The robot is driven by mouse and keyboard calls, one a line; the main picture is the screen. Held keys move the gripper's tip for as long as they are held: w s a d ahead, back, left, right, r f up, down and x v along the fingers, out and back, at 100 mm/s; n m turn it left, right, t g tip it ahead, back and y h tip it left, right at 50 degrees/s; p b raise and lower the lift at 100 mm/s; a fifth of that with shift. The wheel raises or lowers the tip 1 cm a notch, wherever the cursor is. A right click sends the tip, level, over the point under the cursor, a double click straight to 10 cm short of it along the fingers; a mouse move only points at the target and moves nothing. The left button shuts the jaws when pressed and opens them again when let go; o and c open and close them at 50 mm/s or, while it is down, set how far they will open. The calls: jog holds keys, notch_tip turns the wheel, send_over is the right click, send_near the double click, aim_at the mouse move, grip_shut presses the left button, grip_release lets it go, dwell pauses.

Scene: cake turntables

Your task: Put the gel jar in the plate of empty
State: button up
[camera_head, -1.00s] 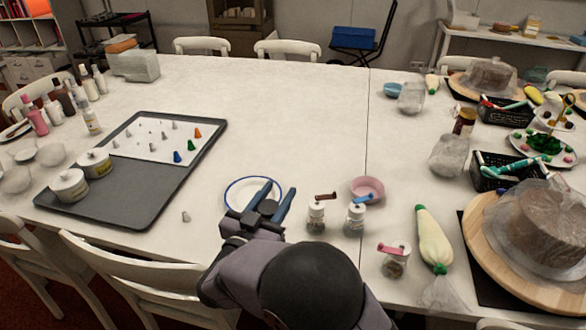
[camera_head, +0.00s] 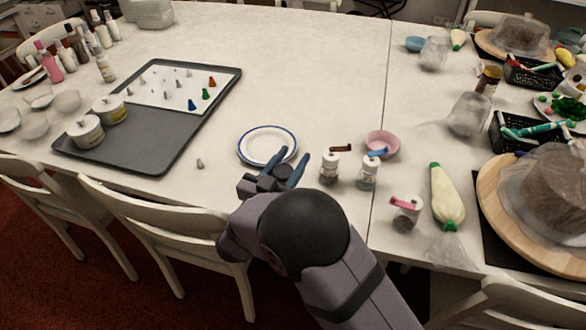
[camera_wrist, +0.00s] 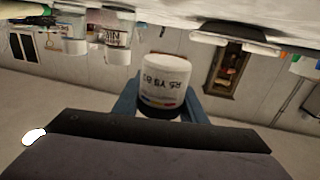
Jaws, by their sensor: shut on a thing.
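My gripper (camera_head: 284,168) is shut on the gel jar (camera_wrist: 165,82), a small white jar with a dark lid and printed label. The jar shows between the blue fingers in the wrist view, which looks upside down. In the head view a dark round top shows between the fingers, and the rest of the jar is hidden. The white plate with a blue rim (camera_head: 267,157) lies on the table just beyond the fingertips. Its visible surface is empty. The gripper is at the near side of the plate, close to the table's front edge.
Several spice jars (camera_head: 368,173) with coloured tags and a pink bowl (camera_head: 382,144) stand right of the plate. A piping bag (camera_head: 446,195) lies farther right. A grey tray (camera_head: 150,150) is at left with a small nozzle (camera_head: 200,163) beside it. A chair (camera_head: 165,222) stands in front.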

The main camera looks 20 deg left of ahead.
aim_at(291, 172)
jog(key=shift+f, duration=2.3)
jog(key=shift+f, duration=0.2)
jog(key=o, duration=1.2)
jog(key=shift+c, duration=0.2)
